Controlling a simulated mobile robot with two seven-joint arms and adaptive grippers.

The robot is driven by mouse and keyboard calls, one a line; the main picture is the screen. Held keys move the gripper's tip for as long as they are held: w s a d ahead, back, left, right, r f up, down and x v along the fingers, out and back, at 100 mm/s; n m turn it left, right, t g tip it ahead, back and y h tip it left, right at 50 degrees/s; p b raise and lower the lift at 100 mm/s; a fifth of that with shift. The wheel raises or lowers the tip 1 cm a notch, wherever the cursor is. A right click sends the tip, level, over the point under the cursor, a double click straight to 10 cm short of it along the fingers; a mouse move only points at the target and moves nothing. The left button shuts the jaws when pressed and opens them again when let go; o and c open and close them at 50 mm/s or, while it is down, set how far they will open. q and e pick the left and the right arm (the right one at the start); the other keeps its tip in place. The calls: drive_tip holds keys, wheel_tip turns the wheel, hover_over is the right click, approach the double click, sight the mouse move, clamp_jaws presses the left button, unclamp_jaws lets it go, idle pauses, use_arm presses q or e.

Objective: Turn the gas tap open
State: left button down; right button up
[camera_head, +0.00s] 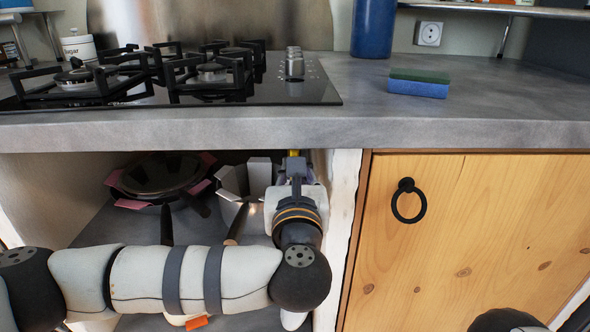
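My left arm comes in from the left and reaches into the open space under the counter. Its gripper (294,172) points away from me, up near the underside of the counter beside the right wall of the opening. A small yellow part (293,153), which may be the gas tap's handle, shows just beyond the gripper. The gripper covers most of that spot, so the tap's body and any contact are hidden. The fingers are seen from behind, and their gap does not show clearly. My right gripper is not in view; only a dark rounded piece shows at the bottom right.
A gas hob (268,92) sits in the grey counter (460,122). Pots, including a dark lidded one (158,176) and a metal one (240,212), stand inside the opening, close to my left arm. A wooden door (470,235) with a black ring handle (408,200) is at right.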

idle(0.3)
use_arm(q)
drive_tip(key=c, duration=1.6)
unclamp_jaws()
drive_tip(key=s, duration=1.2)
